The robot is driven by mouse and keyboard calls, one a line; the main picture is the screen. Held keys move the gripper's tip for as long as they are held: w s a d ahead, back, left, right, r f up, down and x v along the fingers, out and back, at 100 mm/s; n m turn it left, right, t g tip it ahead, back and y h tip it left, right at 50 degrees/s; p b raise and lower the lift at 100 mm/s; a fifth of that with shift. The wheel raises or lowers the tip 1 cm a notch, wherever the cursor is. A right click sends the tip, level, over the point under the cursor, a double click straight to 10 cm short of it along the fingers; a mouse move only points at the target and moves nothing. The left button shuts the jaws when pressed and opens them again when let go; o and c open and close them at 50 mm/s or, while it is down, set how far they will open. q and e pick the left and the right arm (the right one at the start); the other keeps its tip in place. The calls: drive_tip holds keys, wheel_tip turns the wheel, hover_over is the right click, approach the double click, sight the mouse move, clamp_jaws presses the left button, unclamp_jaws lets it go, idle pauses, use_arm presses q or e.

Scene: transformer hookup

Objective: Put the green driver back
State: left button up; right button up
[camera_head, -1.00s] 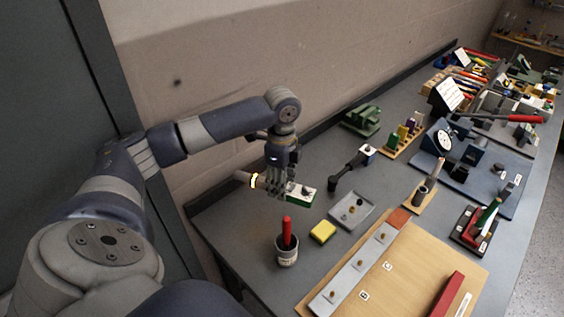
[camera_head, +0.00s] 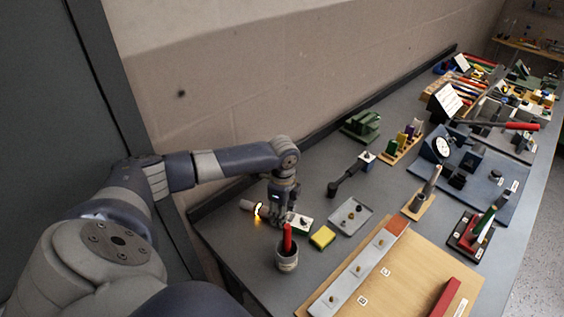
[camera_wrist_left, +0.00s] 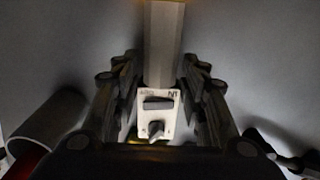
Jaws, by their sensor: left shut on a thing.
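My left gripper (camera_head: 278,219) is shut on a lit tool, low over the near left part of the bench. The tool has a grey rod (camera_head: 246,205) with a glowing yellow ring on one side of the fingers and a white-faced box (camera_head: 300,222) on the other. In the left wrist view the box's white face (camera_wrist_left: 157,115) has a slot and a knob, between the fingers (camera_wrist_left: 160,110). I cannot tell whether the tool touches the bench. A green handle (camera_head: 487,222) stands tilted beside a red part in a dark stand at the right. My right gripper is not in view.
A grey cup (camera_head: 287,260) with a red handle (camera_head: 287,238) stands close in front of the gripper. The wall and raised back edge are behind.

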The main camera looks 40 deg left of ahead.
use_arm(q)
drive_tip(key=o, duration=1.3)
drive_tip(key=shift+r+b, duration=1.65)
drive_tip(key=shift+r, duration=4.35)
